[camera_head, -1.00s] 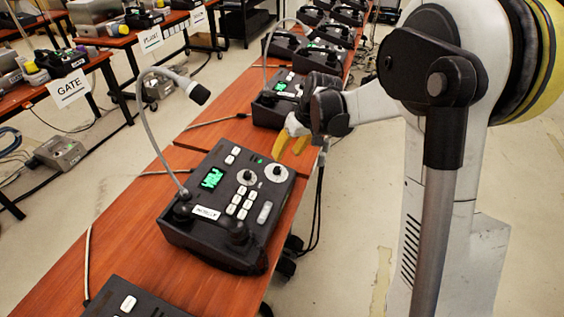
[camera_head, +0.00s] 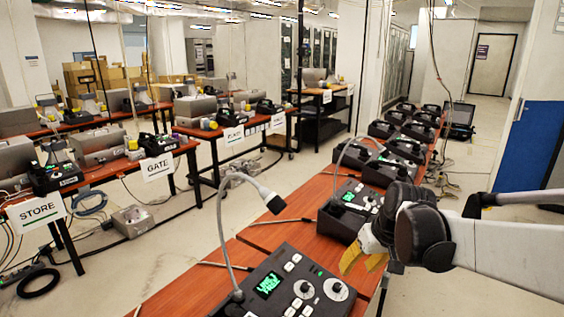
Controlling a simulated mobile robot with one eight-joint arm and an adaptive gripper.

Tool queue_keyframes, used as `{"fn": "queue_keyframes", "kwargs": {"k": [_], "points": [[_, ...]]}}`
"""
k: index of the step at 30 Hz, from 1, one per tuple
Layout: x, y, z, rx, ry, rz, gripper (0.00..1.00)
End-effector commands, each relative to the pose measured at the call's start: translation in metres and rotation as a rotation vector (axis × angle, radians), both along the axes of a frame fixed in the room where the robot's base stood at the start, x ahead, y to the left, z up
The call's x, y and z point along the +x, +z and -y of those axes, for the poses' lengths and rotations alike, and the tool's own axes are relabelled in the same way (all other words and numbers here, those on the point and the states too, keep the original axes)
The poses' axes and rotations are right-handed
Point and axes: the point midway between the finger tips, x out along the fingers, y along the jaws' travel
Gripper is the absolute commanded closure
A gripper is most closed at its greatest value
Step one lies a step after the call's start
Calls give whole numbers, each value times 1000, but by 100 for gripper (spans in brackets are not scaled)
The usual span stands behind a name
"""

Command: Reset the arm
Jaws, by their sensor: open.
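My gripper (camera_head: 360,257) has yellow fingers and points down and left beside the right edge of the near wooden table. Its fingers are apart and nothing shows between them. My grey-white arm reaches in from the right of the view. The nearest paging phone (camera_head: 292,287) is a dark console with a green display, white buttons, a dial and a gooseneck microphone (camera_head: 236,215). It lies left of and below my gripper, and the frame's bottom edge cuts it off. A second console (camera_head: 345,212) sits just behind my gripper, which partly hides it.
More consoles (camera_head: 388,170) line the table (camera_head: 290,236) toward the back. Tables at the left bear equipment and signs STORE (camera_head: 36,211), GATE (camera_head: 157,166) and PLANT (camera_head: 233,136). A grey box (camera_head: 132,221) lies on the floor. Floor at the right (camera_head: 430,290) is clear.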

Motion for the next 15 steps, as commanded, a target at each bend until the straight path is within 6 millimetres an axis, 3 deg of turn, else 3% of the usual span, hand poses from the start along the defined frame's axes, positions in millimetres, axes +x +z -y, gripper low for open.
{"fn": "queue_keyframes", "kwargs": {"k": [1,7,12,15], "points": [[-22,12,-5,-11,-17,17,54],[-97,39,-13,-50,-93,98,54],[-154,40,-15,-71,-147,171,54],[-178,36,-16,-76,-171,207,54]]}}
